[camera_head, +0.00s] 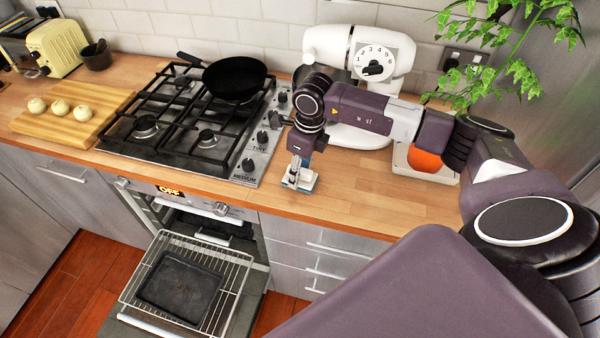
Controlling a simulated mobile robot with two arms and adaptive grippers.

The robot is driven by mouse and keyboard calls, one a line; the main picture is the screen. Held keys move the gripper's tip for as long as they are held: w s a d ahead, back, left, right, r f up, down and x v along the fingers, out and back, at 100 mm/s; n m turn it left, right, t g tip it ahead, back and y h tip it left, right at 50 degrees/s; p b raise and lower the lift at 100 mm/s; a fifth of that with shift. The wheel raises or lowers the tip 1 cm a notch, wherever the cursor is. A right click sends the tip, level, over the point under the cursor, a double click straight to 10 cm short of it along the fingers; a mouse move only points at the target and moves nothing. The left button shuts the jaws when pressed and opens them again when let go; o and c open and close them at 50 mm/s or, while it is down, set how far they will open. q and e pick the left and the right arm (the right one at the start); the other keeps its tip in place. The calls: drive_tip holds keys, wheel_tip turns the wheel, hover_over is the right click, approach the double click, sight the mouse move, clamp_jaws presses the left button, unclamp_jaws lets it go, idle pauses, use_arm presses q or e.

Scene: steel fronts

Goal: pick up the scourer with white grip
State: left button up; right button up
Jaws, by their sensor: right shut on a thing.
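My right gripper (299,176) points down at the wooden worktop, just right of the hob. It is shut on the scourer with white grip (304,186), a small pale thing low between and around the fingertips. The gripper hides part of the scourer. It is at or very near the worktop surface; I cannot tell whether it touches. My left gripper is not in view.
The gas hob (190,125) with a black pan (234,78) lies to the left. A white stand mixer (345,50) stands behind my arm. An orange object (425,158) sits in a pale tray at right. The oven door is open below, its rack (232,275) pulled out. Worktop (375,200) is clear in front.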

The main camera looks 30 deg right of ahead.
drive_tip(key=shift+w+r, duration=0.1)
drive_tip(key=shift+r, duration=0.6)
wheel_tip(320, 180, up, 19)
drive_tip(key=b, duration=0.5)
drive_tip(key=shift+f, duration=0.2)
